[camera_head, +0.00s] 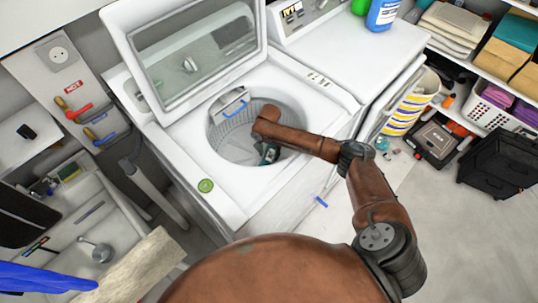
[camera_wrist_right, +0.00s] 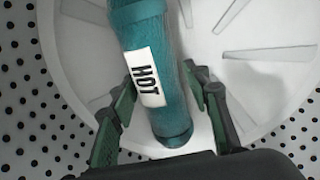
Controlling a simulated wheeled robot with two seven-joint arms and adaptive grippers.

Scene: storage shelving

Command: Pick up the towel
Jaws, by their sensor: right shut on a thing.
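A teal rolled thing (camera_wrist_right: 155,80), which I take to be the towel, has a white label reading "HOT" and lies inside the drum (camera_wrist_right: 75,60) of the washing machine. My right gripper (camera_wrist_right: 172,95) has a finger on each side of it and is shut on it. In the head view my right arm reaches through the open top of the washer (camera_head: 305,185), and the right gripper (camera_head: 268,153) is down in the drum, mostly hidden by my arm. The towel is hardly visible there. My left gripper is not in view.
The washer's lid (camera_head: 195,55) stands raised behind the opening. A second white machine (camera_head: 350,50) adjoins on the right. A sink (camera_head: 105,225) is at left. Shelves, a striped basket (camera_head: 410,105) and a black case (camera_head: 500,160) are at right. The drum rim surrounds my gripper.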

